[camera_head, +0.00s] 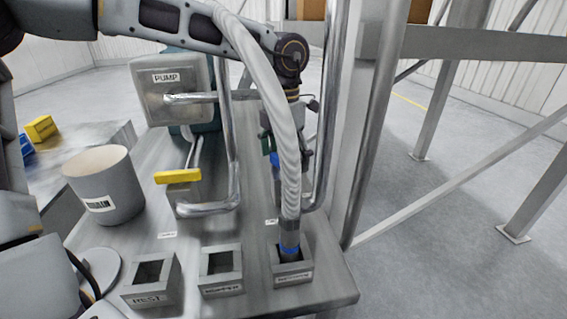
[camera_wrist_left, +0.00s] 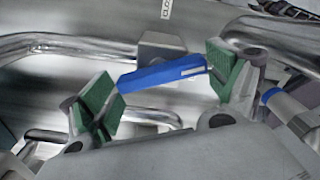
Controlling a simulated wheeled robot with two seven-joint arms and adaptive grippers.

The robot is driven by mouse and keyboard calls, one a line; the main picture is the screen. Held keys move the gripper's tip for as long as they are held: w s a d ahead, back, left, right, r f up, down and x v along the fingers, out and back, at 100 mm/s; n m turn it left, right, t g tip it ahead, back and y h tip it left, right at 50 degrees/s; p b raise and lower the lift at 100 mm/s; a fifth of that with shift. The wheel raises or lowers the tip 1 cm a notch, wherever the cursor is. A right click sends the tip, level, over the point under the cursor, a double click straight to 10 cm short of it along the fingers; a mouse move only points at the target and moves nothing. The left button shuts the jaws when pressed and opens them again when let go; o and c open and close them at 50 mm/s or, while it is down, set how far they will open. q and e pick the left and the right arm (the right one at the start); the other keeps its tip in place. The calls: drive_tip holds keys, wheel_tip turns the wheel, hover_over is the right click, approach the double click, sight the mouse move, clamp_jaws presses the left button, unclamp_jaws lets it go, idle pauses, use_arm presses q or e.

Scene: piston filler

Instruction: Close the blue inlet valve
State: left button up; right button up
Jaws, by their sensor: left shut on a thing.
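The blue inlet valve handle (camera_wrist_left: 160,75) is a flat blue bar with a small pale label near one end, beside a metal bracket in the left wrist view. My left gripper (camera_wrist_left: 165,88) has a green-padded finger at each end of the bar and is shut on it lengthwise. In the head view my left gripper (camera_head: 286,148) reaches down behind the pale hose, which hides much of it. Only a small patch of the blue handle (camera_head: 275,160) shows there. My right gripper is not in view.
The pale hose (camera_head: 283,125) ends with a blue band in a square socket (camera_head: 292,268). A yellow handle (camera_head: 178,177), bent pipes (camera_head: 235,170), the PUMP box (camera_head: 172,92) and a grey container (camera_head: 104,186) stand nearby.

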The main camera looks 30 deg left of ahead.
use_arm(q)
drive_tip(key=n+b, duration=0.2)
drive_tip(key=n, duration=0.3)
drive_tip(key=shift+b, duration=0.4)
drive_tip(key=n+b, duration=0.1)
drive_tip(key=n, duration=0.4)
drive_tip(key=shift+n+b, duration=0.3)
drive_tip(key=shift+n, duration=1.1)
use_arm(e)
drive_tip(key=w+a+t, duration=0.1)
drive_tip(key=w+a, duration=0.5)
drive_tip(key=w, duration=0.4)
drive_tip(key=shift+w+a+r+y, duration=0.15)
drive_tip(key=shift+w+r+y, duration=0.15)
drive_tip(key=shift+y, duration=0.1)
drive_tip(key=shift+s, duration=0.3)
use_arm(q)
drive_tip(key=o, duration=0.8)
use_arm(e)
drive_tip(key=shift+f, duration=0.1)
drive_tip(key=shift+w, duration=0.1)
